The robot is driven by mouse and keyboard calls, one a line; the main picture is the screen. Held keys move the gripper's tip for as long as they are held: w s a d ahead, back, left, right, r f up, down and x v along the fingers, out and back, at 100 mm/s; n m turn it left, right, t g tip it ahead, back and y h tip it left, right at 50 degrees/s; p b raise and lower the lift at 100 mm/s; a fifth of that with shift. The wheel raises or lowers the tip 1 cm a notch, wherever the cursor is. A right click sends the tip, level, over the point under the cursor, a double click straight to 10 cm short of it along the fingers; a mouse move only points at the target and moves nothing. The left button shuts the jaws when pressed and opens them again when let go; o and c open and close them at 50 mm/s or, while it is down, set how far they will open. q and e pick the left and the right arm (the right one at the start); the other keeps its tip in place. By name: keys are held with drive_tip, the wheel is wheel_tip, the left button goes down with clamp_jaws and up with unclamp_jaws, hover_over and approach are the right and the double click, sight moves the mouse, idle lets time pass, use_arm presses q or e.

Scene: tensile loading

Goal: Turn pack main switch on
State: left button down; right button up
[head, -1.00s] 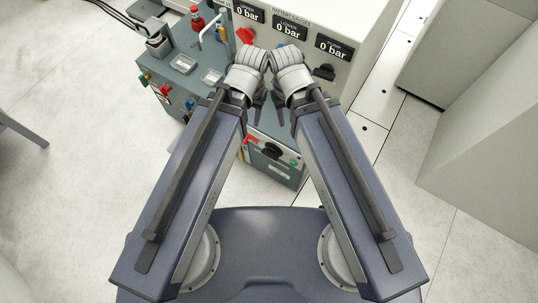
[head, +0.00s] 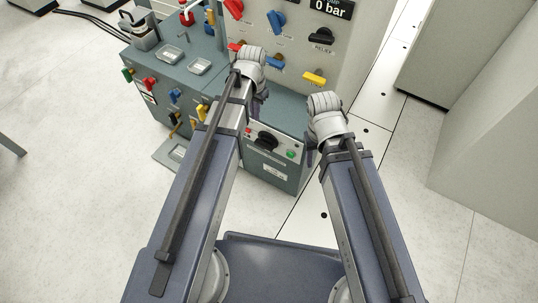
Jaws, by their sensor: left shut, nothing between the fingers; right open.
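A black rotary switch (head: 266,139) is on the front face of the low grey-green cabinet (head: 284,172), with a red button to its left and a green button (head: 291,154) to its right. The labels there are too small to read, so I cannot tell whether it is the pack main switch. My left gripper (head: 257,106) is shut and empty, above and slightly left of this switch in the picture, apart from it. My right gripper (head: 311,152) is open and empty, to the right of the cabinet's front. Its fingers are partly hidden by its wrist.
A pale upright panel behind carries a blue handle (head: 277,22), a black relief knob (head: 320,37), a yellow handle (head: 314,78) and a gauge reading 0 bar (head: 331,7). A bench (head: 174,66) with coloured valves stands left.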

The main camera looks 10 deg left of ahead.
sight(258, 144)
use_arm(q)
drive_tip(key=shift+w+f, duration=0.25)
drive_tip(key=shift+f, duration=0.5)
use_arm(e)
drive_tip(key=shift+s+d+f, duration=0.35)
drive_tip(key=shift+d+f, duration=0.1)
drive_tip(key=shift+f, duration=0.3)
use_arm(q)
drive_tip(key=shift+f+b, duration=0.1)
drive_tip(key=shift+b, duration=0.25)
wheel_tip(258, 144, down, 14)
drive_tip(key=b, duration=1.3)
drive_tip(key=shift+b, duration=0.4)
use_arm(e)
wheel_tip(258, 144, down, 14)
use_arm(q)
drive_tip(key=shift+d, duration=0.1)
